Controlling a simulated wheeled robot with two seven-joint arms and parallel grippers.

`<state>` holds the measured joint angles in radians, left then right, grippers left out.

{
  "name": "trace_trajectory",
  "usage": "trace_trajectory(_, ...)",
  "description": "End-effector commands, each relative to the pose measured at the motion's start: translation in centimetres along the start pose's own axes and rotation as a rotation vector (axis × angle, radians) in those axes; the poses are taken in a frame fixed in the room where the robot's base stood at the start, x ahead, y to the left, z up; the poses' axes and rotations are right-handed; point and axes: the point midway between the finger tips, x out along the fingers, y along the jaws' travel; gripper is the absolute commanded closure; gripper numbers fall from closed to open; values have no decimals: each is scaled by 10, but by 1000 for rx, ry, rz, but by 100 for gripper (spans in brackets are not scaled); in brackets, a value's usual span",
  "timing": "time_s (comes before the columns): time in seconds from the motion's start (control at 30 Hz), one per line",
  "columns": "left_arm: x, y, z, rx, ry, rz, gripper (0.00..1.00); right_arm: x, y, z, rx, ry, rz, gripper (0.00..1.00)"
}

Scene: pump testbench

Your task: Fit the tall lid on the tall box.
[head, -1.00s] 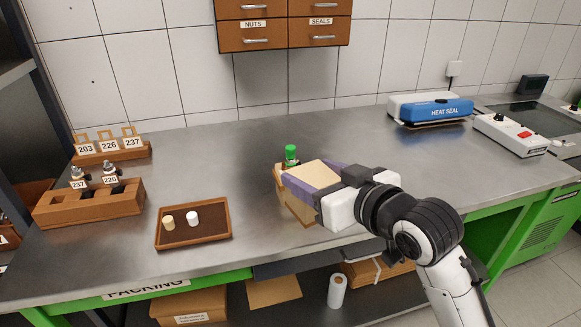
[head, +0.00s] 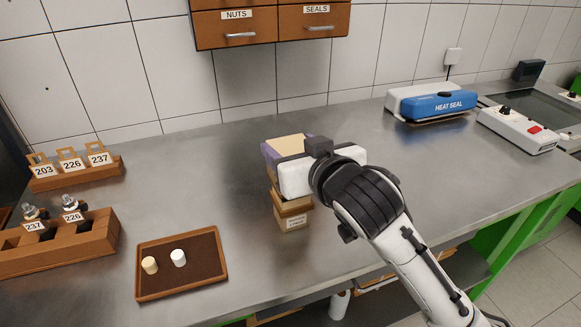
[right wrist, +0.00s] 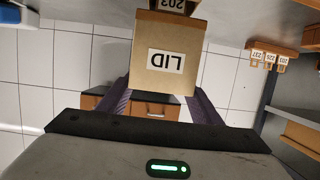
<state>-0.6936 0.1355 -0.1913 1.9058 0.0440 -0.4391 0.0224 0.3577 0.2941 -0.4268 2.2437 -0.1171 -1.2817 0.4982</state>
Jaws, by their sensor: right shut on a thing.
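The tall lid (head: 289,149) is a tan block held between the purple fingers of my right gripper (head: 284,147). In the right wrist view the lid (right wrist: 168,72) shows a white "LID" label, with a finger on each side. The tall box (head: 293,212) is brown cardboard with a small label and stands on the bench, lower in the head view than the lid and partly covered by my gripper. I cannot tell whether lid and box touch. A brown part with a "203" tag (right wrist: 172,5) shows beyond the lid. My left gripper is not in view.
A brown tray (head: 183,291) with a cream and a white piece lies left of the box. Wooden racks with number tags (head: 75,172) and with fittings (head: 60,245) stand further left. The blue heat sealer (head: 438,105) is at the back right. Bench between is clear.

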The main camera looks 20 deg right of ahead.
Motion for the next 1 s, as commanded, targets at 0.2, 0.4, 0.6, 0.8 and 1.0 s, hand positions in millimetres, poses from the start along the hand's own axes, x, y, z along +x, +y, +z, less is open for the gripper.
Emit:
trace_trajectory(0.2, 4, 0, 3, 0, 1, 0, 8, 9, 1, 29, -1, -2, 1, 62)
trace_trajectory(0.4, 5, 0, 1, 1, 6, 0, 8, 12, 0, 38, 0, 1, 0, 62)
trace_trajectory(0.6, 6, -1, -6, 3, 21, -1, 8, 12, 0, 38, 0, 1, 0, 62)
trace_trajectory(0.8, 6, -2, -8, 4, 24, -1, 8, 12, 0, 39, 0, 1, 0, 22)
trace_trajectory(1.0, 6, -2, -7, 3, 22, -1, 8, 12, 0, 38, 0, 1, 0, 22)
